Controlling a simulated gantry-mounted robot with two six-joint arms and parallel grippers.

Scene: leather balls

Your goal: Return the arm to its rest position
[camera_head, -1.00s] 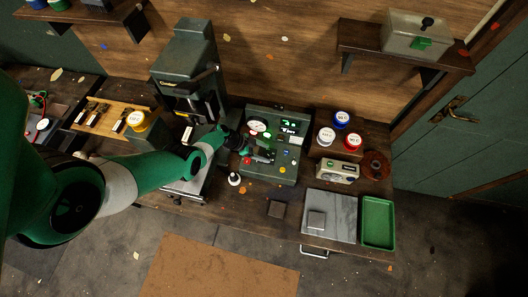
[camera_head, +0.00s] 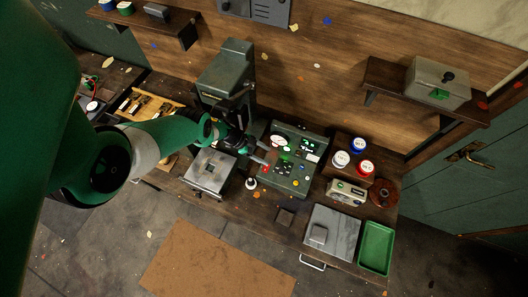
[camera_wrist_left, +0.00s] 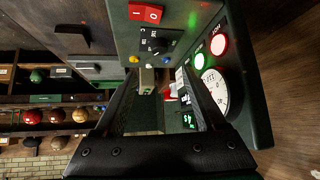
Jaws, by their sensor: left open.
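My left arm (camera_head: 150,140) comes in from the left in the head view. Its left gripper (camera_head: 264,158) is open and empty, at the left edge of the green control box (camera_head: 293,178). The fingers appear raised over the box, but I cannot tell the exact gap. In the left wrist view, the two dark fingers of the left gripper (camera_wrist_left: 160,95) stand wide apart with nothing gripped. The control box (camera_wrist_left: 245,85) fills the right of that view, with a dial, lit green and red buttons and a red switch. My right gripper is not in view.
A dark green press (camera_head: 226,72) stands behind my wrist, with a square metal plate (camera_head: 208,172) below it. Tins on a wooden block (camera_head: 341,159), a grey slab (camera_head: 334,237) and a green tray (camera_head: 376,247) lie to the right. A small white-topped object (camera_head: 251,184) stands near the gripper.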

